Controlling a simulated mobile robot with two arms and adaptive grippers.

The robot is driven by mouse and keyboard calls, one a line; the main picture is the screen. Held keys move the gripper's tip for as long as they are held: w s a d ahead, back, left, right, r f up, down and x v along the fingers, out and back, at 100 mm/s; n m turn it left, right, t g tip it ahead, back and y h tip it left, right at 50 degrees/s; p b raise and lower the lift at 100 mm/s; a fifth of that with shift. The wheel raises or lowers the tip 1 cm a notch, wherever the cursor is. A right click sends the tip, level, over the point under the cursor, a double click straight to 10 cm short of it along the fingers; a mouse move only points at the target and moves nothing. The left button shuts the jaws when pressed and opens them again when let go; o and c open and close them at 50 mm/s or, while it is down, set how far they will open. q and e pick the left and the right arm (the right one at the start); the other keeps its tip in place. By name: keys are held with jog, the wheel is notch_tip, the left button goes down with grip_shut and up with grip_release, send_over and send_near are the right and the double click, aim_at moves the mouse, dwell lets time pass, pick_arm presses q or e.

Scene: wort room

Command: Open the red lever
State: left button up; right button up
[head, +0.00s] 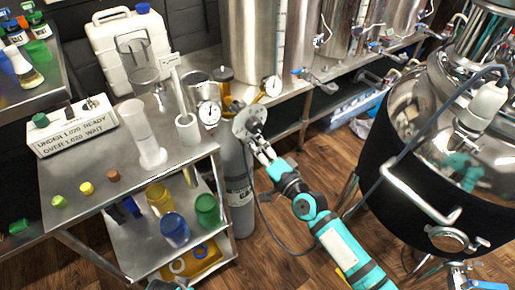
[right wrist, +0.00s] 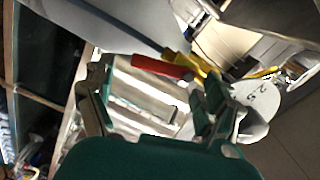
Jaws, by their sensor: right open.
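The red lever (right wrist: 162,66) shows in the right wrist view as a short red handle. It lies just beyond the gap between my right gripper's fingers, and I cannot tell whether they touch it. My right gripper (right wrist: 157,98) is open, one finger on each side of that gap, with nothing held. In the head view my right gripper (head: 264,152) is just below a round metal disc (head: 249,121), beside the steel table's right end. The red lever cannot be made out in the head view.
A steel table (head: 85,175) at left carries cylinders, caps and a sign box (head: 73,130). A grey gas cylinder (head: 240,195) stands beside it. A yellow part (right wrist: 182,58) is beside the red lever. A large kettle (head: 400,150) stands at right. Wooden floor lies between.

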jog(key=shift+r, duration=0.1)
jog(key=v, duration=0.8)
dwell(0.5)
